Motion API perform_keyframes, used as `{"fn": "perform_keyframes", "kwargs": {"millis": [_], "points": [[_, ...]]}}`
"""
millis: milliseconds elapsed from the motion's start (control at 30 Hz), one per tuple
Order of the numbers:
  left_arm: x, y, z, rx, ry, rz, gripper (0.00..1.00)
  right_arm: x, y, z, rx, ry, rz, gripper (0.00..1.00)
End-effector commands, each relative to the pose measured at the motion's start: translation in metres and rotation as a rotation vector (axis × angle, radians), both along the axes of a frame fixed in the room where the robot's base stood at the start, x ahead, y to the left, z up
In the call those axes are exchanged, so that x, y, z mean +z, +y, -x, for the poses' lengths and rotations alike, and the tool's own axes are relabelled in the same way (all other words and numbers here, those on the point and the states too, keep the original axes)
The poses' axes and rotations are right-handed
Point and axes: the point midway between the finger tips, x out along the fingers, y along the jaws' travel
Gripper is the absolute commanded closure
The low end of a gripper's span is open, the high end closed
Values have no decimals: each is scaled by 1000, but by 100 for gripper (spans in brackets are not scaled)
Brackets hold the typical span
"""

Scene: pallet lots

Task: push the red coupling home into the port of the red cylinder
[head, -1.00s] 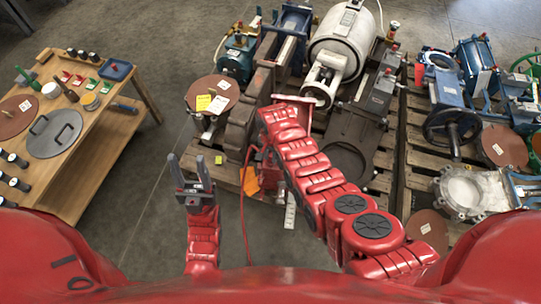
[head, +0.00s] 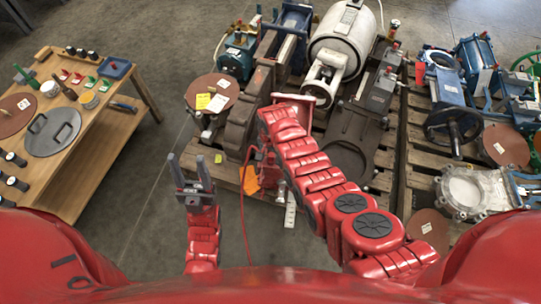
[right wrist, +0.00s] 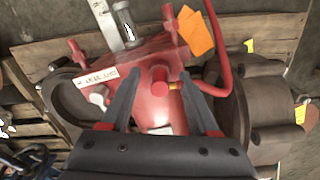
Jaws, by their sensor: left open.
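The red cylinder (right wrist: 130,62) lies across the right wrist view, with a paper label at its left. A short red round piece (right wrist: 160,82), which looks like the red coupling, shows end-on between my right gripper's fingers. A brass fitting (right wrist: 175,86) and the red hose sit beside it. My right gripper (right wrist: 160,74) has its fingers apart, with a gap on each side of the red piece. Whether the coupling is seated in the port is hidden. In the head view the red cylinder (head: 268,168) is partly covered by my right arm. My left gripper (head: 191,170) is open and empty over the floor.
The red hose (head: 242,215) trails over the floor. An orange tag (right wrist: 195,32) and a silver fitting (right wrist: 125,22) are by the cylinder. Pallets with machinery, including a white tank (head: 343,35), fill the back. A wooden table (head: 95,150) stands left; floor between is clear.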

Motion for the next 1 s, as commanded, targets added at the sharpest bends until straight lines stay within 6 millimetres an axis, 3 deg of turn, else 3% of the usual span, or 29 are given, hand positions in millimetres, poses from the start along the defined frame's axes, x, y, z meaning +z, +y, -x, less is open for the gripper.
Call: {"fn": "perform_keyframes", "kwargs": {"millis": [267, 467, 767, 1000], "points": [[1, 0, 0, 0, 0, 0, 49, 1, 0, 0, 0, 0, 0, 39], [6, 0, 0, 0, 0, 0, 49, 15, 0, 0, 1, 0, 0, 39], [15, 0, 0, 0, 0, 0, 49, 69, 0, 0, 1, -3, -1, 39], [20, 0, 0, 0, 0, 0, 49, 126, 1, -1, 0, -5, -2, 39]]}}
